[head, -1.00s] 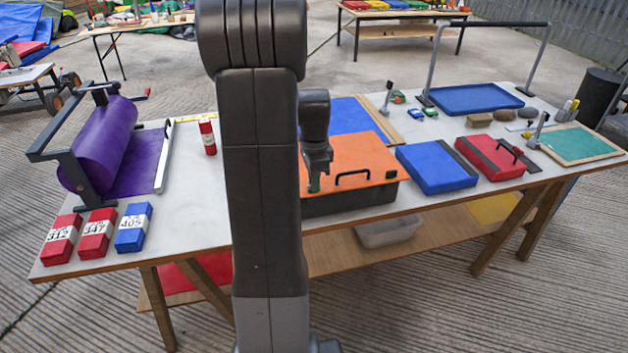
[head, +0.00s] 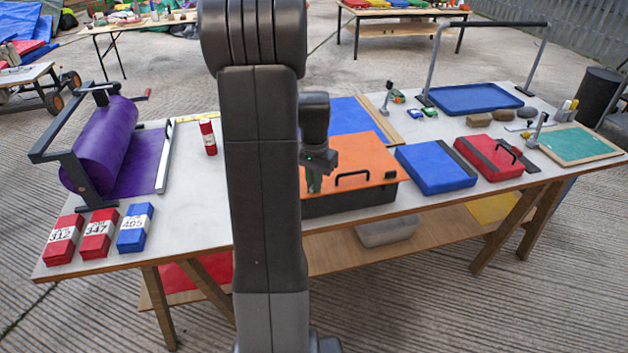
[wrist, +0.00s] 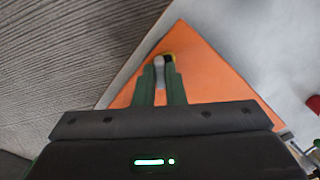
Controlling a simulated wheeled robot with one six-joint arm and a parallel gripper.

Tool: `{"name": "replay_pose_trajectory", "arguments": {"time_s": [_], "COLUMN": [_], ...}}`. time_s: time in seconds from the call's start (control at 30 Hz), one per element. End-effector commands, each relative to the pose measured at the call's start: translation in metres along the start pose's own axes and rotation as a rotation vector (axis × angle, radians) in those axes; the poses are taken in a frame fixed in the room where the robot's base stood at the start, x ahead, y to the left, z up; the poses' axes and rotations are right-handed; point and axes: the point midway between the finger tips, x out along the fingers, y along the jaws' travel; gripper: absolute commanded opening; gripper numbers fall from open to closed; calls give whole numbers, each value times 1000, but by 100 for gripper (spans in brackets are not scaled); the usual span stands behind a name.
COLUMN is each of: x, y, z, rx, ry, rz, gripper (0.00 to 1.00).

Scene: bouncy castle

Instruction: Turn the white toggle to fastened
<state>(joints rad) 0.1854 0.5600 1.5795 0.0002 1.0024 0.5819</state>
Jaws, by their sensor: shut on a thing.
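The orange panel (head: 350,158) is the top of a dark box on the table, with a black handle. In the wrist view the orange panel (wrist: 205,75) lies under my gripper. The white toggle (wrist: 159,72) shows pale between my green fingers near a corner of the panel, with a dark and yellow piece at its far end. My gripper (wrist: 160,80) is shut on the toggle; it also shows in the head view, where my gripper (head: 314,182) points down at the panel's left part. The toggle is hidden in the head view, and its exact angle is hard to tell.
A blue case (head: 435,167) and a red case (head: 488,158) stand right of the box. A purple roll (head: 100,145) on a frame and several numbered blocks are at the left. A red can (head: 208,138) stands behind my arm's left side.

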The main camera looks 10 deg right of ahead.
Motion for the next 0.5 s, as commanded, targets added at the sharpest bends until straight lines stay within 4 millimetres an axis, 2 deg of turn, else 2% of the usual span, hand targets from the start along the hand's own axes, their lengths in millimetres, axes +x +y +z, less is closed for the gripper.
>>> {"name": "replay_pose_trajectory", "arguments": {"time_s": [0.5], "x": [-1], "y": [0], "z": [0], "rx": [-481], "ry": [2], "rz": [0], "gripper": [0]}}
